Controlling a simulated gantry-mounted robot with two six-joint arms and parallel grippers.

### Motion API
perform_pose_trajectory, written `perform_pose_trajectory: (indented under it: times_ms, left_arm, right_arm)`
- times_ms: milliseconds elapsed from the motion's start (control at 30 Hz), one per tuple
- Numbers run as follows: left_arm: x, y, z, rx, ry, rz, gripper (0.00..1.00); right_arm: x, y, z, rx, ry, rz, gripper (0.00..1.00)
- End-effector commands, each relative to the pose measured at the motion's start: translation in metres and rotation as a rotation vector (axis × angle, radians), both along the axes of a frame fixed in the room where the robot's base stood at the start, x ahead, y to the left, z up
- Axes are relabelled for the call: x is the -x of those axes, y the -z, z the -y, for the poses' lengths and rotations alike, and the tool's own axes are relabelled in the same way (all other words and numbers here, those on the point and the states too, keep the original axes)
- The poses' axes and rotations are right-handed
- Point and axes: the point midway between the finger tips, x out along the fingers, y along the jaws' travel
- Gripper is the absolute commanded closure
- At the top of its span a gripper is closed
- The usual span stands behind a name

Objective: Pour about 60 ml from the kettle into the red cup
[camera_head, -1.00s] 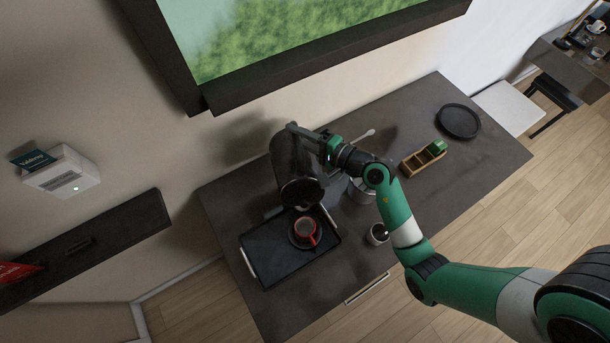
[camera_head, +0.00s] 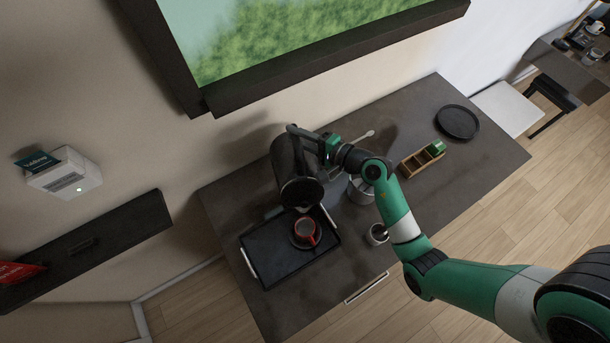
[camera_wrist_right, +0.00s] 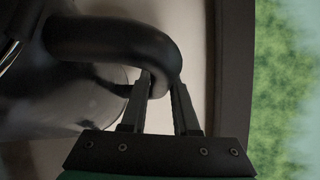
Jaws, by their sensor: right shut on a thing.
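The dark kettle (camera_head: 287,165) is held tilted at the back left of the vanity, its round end (camera_head: 302,193) toward the tray. My right gripper (camera_head: 318,140) is shut on the kettle's handle. The right wrist view shows the black handle (camera_wrist_right: 115,42) between the two fingers (camera_wrist_right: 160,100). The red cup (camera_head: 305,232) stands on a dark saucer (camera_head: 296,243) on the black tray (camera_head: 272,262), just below the kettle's low end. I cannot make out any stream of liquid or the level in the cup. My left gripper is not in view.
A metal pot (camera_head: 360,190) and a small cup (camera_head: 377,234) stand right of the tray, near my right arm. A wooden box with compartments (camera_head: 421,160) and a round black plate (camera_head: 458,122) are further right. A framed screen (camera_head: 300,45) hangs behind the vanity.

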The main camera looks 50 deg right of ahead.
Motion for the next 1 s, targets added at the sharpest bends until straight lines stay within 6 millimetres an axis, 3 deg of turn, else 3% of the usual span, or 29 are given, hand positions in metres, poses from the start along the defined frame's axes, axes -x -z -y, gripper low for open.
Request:
perform_pose_trajectory:
  times_ms: [667, 800, 1000]
  left_arm:
    - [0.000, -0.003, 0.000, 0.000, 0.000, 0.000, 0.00]
    - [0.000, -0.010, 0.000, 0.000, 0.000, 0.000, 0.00]
    - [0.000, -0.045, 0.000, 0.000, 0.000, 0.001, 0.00]
  right_arm:
    - [-0.003, -0.002, 0.002, -0.011, 0.001, -0.004, 1.00]
    - [-0.009, 0.002, 0.010, -0.056, 0.001, -0.047, 1.00]
    - [-0.025, -0.001, 0.024, -0.184, -0.008, -0.172, 1.00]
